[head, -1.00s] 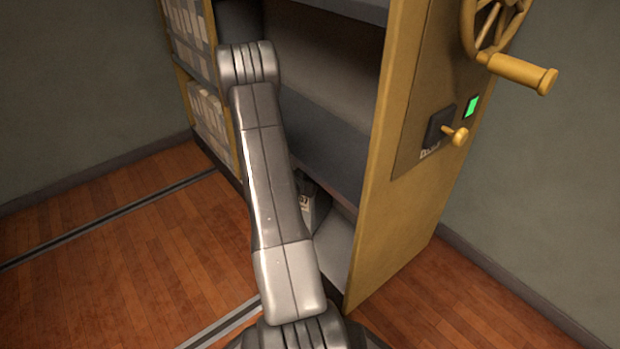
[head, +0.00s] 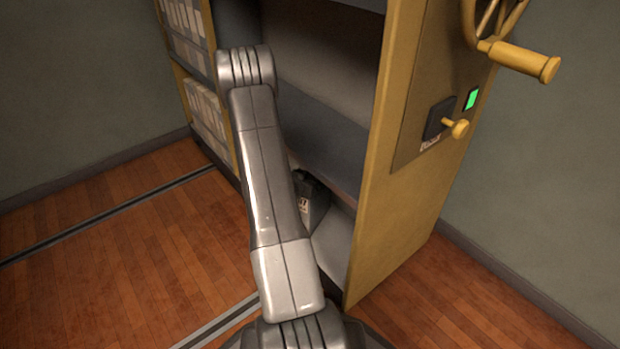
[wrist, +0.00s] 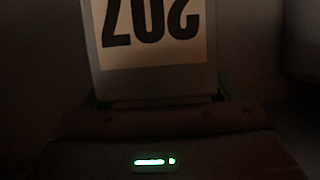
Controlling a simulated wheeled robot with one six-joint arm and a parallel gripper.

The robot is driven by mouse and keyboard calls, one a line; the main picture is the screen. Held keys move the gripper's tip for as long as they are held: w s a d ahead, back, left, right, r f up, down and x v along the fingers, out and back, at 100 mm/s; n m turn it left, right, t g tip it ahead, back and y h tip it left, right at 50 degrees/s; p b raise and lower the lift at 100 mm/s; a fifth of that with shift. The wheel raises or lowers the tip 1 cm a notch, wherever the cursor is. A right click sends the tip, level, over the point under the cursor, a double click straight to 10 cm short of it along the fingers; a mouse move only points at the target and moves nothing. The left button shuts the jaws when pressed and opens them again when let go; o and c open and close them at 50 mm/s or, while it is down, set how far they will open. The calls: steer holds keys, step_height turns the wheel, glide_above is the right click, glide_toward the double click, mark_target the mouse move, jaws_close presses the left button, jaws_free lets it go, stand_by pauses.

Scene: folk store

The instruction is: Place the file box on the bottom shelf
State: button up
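The file box (wrist: 155,80) is grey with a white label reading 207, upside down in the wrist view. It fills the space between the fingers of my gripper (wrist: 155,102), which looks shut on it; the finger edges are dark. In the head view part of the file box (head: 313,209) shows behind my forearm, low in the shelving unit. The bottom shelf (head: 336,245) is pale and partly hidden by my arm. I cannot tell whether the box touches it.
A yellow end panel (head: 400,220) with a wheel handle (head: 520,62) stands right of the opening. A shelf edge (head: 325,140) runs above the box. Packed shelves (head: 205,105) stand at the left. Floor rails (head: 110,217) cross the open wooden floor.

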steer(key=shift+r, duration=0.1)
steer(key=p+v, duration=0.4)
steer(key=v, duration=0.8)
stand_by(1.2)
